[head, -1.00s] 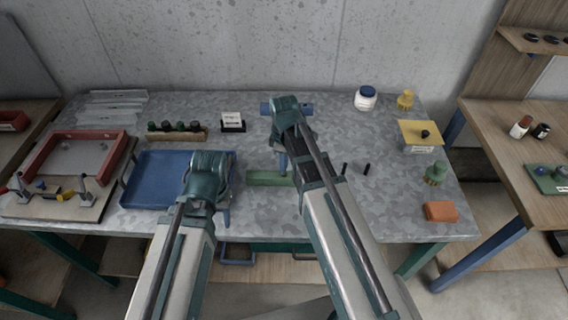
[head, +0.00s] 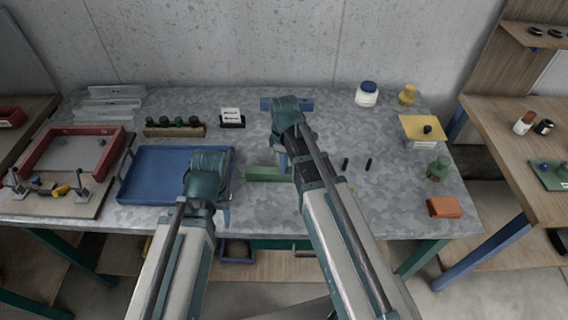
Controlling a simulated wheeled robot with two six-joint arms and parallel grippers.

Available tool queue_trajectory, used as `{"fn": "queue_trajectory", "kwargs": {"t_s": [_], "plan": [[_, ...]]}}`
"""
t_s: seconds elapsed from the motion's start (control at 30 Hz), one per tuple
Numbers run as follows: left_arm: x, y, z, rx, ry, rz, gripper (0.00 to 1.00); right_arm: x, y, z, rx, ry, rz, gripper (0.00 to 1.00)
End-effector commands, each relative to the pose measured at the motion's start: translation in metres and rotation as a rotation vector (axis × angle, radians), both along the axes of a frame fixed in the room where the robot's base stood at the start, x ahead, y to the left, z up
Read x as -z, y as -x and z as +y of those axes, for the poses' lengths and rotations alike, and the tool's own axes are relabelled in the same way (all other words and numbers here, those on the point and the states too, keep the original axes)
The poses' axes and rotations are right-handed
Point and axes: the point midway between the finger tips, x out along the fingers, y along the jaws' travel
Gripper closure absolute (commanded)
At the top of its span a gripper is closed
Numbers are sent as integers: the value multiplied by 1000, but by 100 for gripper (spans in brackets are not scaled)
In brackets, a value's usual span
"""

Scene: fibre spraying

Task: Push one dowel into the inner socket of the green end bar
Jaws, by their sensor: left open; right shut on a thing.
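The green end bar (head: 262,174) lies flat near the middle of the table. My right gripper (head: 283,163) points down at the bar's right part, shut on what seems to be a dowel. The held piece and the inner socket are hidden by the gripper and arm, so I cannot tell whether they touch. Two black dowels, one left (head: 346,163) and one right (head: 368,164), stand on the table right of my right arm. My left gripper (head: 226,216) is open and empty at the blue tray's front right corner.
The blue tray (head: 150,192) lies left, beside a red-framed board (head: 72,132). A blue bar (head: 267,104) lies behind my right arm. A white jar (head: 366,97), a yellow-topped box (head: 422,128) and an orange block (head: 444,207) stand right.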

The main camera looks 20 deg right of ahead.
Motion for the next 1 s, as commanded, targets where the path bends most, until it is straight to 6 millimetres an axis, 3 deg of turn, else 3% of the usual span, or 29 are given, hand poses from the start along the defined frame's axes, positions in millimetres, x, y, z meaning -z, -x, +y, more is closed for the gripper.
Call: {"fn": "queue_trajectory", "kwargs": {"t_s": [0.07, 0.1, 0.27, 0.67, 1.0], "plan": [[3, 0, 0, 0, 0, 0, 50, 3, 0, 0, 0, 0, 0, 100], [2, 0, 0, 0, 0, 0, 50, 2, 0, 0, 0, 0, 0, 77], [2, 0, 0, 0, 0, 0, 50, 2, 0, 0, 0, 0, 0, 49], [-1, 0, 0, -1, 0, 0, 50, -1, 0, 0, 0, 0, 0, 49], [-31, 0, 0, 0, 0, 0, 50, -31, 0, 0, 0, 0, 0, 49]]}}
